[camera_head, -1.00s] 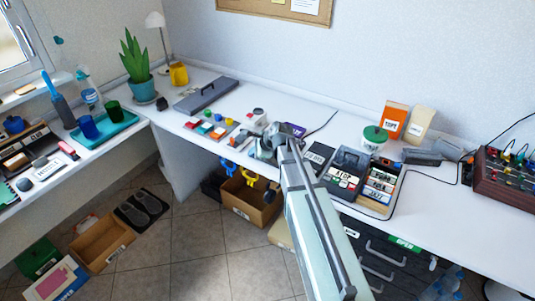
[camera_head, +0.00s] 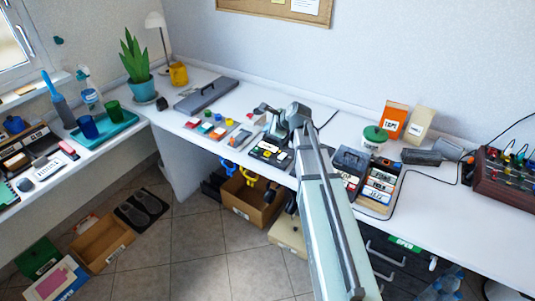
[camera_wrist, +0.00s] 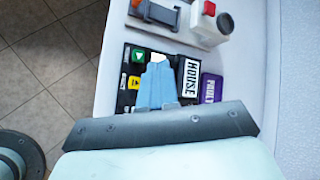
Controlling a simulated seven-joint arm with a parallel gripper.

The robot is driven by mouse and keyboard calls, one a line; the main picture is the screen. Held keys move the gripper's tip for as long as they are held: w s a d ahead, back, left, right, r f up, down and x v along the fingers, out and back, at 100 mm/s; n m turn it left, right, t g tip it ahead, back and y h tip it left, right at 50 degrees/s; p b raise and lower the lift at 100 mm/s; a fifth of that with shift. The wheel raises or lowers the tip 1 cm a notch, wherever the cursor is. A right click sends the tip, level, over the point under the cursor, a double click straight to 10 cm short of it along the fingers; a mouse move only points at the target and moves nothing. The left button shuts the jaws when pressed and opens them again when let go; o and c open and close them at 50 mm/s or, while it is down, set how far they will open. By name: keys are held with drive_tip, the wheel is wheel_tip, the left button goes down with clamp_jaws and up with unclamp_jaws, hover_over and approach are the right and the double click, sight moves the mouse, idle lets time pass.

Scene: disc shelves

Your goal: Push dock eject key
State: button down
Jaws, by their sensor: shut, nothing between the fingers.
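The dock is a black panel with coloured keys on the white desk, left of my arm in the head view (camera_head: 268,152). In the wrist view it shows (camera_wrist: 123,101) with a green key (camera_wrist: 138,56) and a yellow key with a dark eject-like mark (camera_wrist: 134,82). My gripper (camera_wrist: 161,66) is shut and empty, its pale blue fingers over the dock, just right of the yellow key. The fingers hide part of the panel, and I cannot tell whether they touch it. In the head view the fingertips are hidden behind my wrist.
A white item with a red knob (camera_wrist: 210,24) stands beyond. In the head view, a row of coloured blocks (camera_head: 208,128) lies left of the dock.

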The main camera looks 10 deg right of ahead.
sight(269, 154)
drive_tip(key=shift+f, duration=4.25)
drive_tip(key=shift+f, duration=0.2)
drive_tip(key=shift+f, duration=0.25)
drive_tip(key=shift+f, duration=0.45)
drive_tip(key=shift+r, duration=0.9)
drive_tip(key=shift+r, duration=0.1)
drive_tip(key=shift+r, duration=2.4)
